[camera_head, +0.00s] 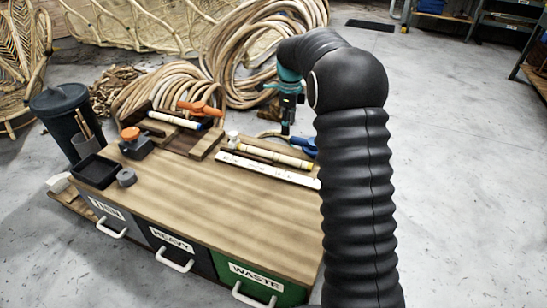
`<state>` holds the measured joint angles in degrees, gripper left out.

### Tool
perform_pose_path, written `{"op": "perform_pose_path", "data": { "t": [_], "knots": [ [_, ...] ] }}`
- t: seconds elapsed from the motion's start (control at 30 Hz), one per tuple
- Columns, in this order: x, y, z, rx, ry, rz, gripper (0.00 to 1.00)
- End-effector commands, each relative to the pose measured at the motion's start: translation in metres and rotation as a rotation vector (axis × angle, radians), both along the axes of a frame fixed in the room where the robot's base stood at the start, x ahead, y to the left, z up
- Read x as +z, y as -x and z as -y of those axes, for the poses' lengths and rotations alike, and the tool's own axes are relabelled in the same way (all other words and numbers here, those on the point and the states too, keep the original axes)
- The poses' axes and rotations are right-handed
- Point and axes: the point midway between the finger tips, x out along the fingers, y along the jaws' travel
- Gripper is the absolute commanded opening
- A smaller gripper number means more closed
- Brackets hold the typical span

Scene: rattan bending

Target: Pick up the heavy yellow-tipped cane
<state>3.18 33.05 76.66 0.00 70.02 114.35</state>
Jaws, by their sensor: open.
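A pale cane (275,154) with yellow near its right end lies on a low board at the right back of the wooden bench (215,195). Another pale cane (172,119) with a dark blue end lies on the board at the left back. My gripper (286,130) hangs pointing down just behind and above the right part of the yellow-tipped cane, apart from it as far as I can tell. It is open, with nothing seen in it. Its fingers are small and partly lost against the background.
A pale marked strip (265,169) lies in front of the yellow-tipped cane. A blue clamp (302,146) and orange clamp (201,108) are near the canes. Drawers read THIN, HEAVY (172,238) and WASTE. A black tray (95,171) sits left. The bench's front is clear.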

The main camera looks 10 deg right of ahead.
Motion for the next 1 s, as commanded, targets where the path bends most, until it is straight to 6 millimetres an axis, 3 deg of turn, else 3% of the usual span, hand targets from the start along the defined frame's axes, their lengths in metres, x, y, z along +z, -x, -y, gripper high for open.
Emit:
{"op": "perform_pose_path", "data": {
  "t": [0.23,0.6,1.0],
  "knots": [
    [-0.008,0.002,0.000,-0.111,-0.001,-0.007,0.61],
    [-0.070,0.002,0.000,-0.109,-0.001,-0.007,0.61],
    [-0.103,0.006,0.002,-0.108,-0.001,-0.007,0.61]
  ]
}}
